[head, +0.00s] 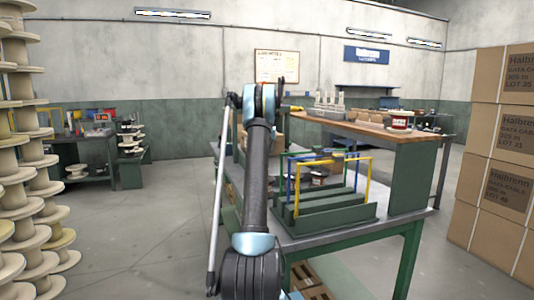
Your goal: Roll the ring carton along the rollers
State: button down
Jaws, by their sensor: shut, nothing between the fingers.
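My arm rises through the middle of the head view and ends in a teal and black joint near the workbench. My gripper cannot be made out; that part is hidden behind or beyond the arm. A brown carton-like shape (277,143) shows partly behind my arm at the left end of the bench. I cannot tell if it is the ring carton. No rollers can be made out clearly. A slim grey rod (220,190) stands slanted just left of my arm, its lower end dark.
A green bench (340,230) carries a green rack with blue and yellow frames (362,182). A wooden shelf top (360,132) above it holds a red and white spool (401,121). Stacked spools (15,160) stand left, stacked cartons (500,150) right.

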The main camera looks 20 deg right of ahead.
jog(key=shift+s, duration=1.3)
jog(key=d+v, duration=0.2)
jog(key=v, duration=1.1)
jog(key=shift+w+r, duration=0.4)
jog(key=s+a+f+n+y, duration=0.1)
jog(key=s+a+f+n, duration=0.15)
jog(key=s+a, duration=2.6)
jog(key=s+a+f+n, duration=0.1)
jog(key=s+a+f, duration=0.2)
jog(key=s+f, duration=0.5)
jog(key=s+a+f+n, duration=0.2)
jog(key=s+a+f, duration=0.2)
jog(key=s+f, duration=0.4)
jog(key=s+a+f+n+g+y, duration=0.1)
jog(key=s+a+f, duration=0.2)
jog(key=s+f, duration=0.5)
jog(key=s, duration=0.7)
jog(key=shift+s+a+f, duration=0.3)
jog(key=shift+a+f, duration=0.05)
jog(key=shift+a, duration=0.05)
